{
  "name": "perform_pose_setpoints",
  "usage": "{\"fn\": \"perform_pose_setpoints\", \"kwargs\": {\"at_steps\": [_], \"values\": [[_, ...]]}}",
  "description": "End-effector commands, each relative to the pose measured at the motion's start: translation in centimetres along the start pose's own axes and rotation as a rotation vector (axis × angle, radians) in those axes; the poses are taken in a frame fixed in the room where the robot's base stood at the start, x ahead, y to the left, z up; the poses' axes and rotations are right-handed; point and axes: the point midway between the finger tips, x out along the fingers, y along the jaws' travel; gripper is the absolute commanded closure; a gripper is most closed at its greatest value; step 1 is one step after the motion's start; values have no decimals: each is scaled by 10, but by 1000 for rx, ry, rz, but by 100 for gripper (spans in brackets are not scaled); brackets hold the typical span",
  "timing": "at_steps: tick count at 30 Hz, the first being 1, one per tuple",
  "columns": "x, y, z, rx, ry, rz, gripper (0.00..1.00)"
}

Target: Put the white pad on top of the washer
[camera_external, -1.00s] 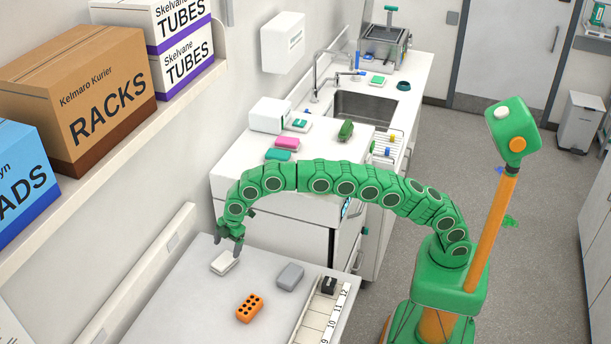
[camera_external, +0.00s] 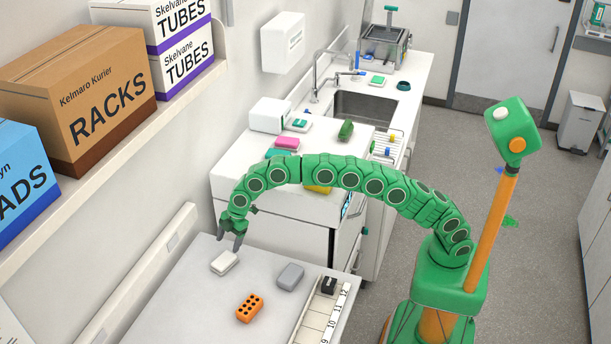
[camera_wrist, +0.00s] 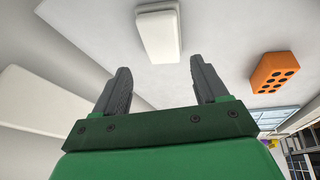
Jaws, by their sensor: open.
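The white pad (camera_external: 224,262) lies flat near the back edge of the grey table. It also shows in the wrist view (camera_wrist: 160,35), ahead of the fingertips and roughly centred between them. My gripper (camera_external: 229,242) is open and empty just above and beside the pad, with fingers pointing down. Both fingers show spread in the wrist view (camera_wrist: 160,70), apart from the pad. The white bench-height unit with a small display, apparently the washer (camera_external: 290,232), stands behind the table. My arm arches over its top and hides part of it.
A grey pad (camera_external: 290,276) and an orange block with holes (camera_external: 250,308) lie right of the white pad. A numbered rack (camera_external: 320,312) is at the table's right. Pink (camera_external: 287,143), yellow (camera_external: 318,189) and green (camera_external: 345,130) items are on the surface behind.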

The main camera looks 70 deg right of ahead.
Motion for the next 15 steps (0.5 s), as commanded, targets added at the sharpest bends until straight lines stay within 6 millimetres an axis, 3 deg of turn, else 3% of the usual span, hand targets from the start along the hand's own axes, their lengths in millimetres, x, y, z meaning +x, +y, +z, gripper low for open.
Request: {"fn": "perform_pose_setpoints", "kwargs": {"at_steps": [15], "values": [[22, -6, 7, -2, 46, -9, 27]]}}
